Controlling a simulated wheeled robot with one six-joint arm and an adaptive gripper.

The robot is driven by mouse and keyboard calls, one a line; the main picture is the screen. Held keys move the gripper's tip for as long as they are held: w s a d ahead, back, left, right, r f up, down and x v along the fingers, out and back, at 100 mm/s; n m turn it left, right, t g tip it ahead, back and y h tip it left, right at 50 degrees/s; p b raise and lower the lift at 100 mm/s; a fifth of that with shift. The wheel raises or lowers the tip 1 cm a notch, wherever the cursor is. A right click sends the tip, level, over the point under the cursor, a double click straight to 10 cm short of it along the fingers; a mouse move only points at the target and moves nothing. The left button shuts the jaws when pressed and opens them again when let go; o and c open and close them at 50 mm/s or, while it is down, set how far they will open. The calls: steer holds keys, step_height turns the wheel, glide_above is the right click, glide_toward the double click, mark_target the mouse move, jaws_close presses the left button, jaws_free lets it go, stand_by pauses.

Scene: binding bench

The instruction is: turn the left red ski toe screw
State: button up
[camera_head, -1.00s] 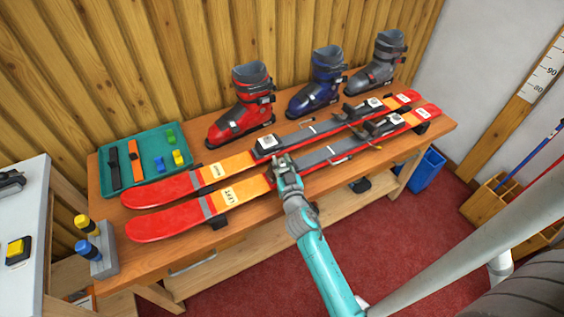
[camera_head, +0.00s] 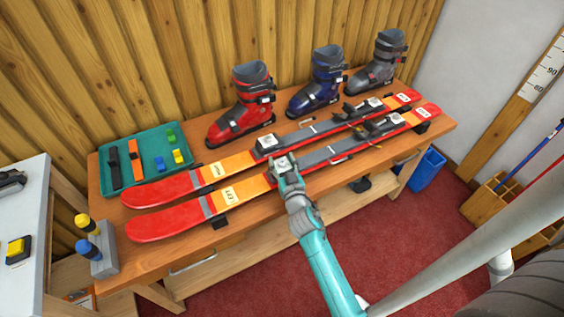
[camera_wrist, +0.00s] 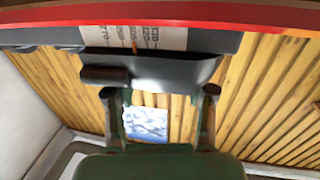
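The left red ski (camera_head: 165,224) lies on the bench, on the near side of the other red ski (camera_head: 160,188). Its toe piece (camera_head: 281,163) has a white top plate. My gripper (camera_head: 284,178) is at the near side of this toe piece. In the wrist view my gripper (camera_wrist: 161,93) has its two fingers wide apart, with nothing held between them. A dark binding block (camera_wrist: 165,68) with a printed label is just beyond the fingertips. A short dark cylinder (camera_wrist: 104,76) sticks out near the left fingertip; I cannot tell whether it is the toe screw. Contact is unclear.
A red boot (camera_head: 243,105), a blue boot (camera_head: 318,85) and a grey boot (camera_head: 378,62) stand at the back of the bench (camera_head: 300,203). A teal tray (camera_head: 105,188) with small items is at the left. Two capped bottles stand in a holder (camera_head: 104,262) at the front left.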

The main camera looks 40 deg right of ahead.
steer(key=v, duration=1.2)
steer(key=shift+f, duration=0.1)
stand_by(0.5)
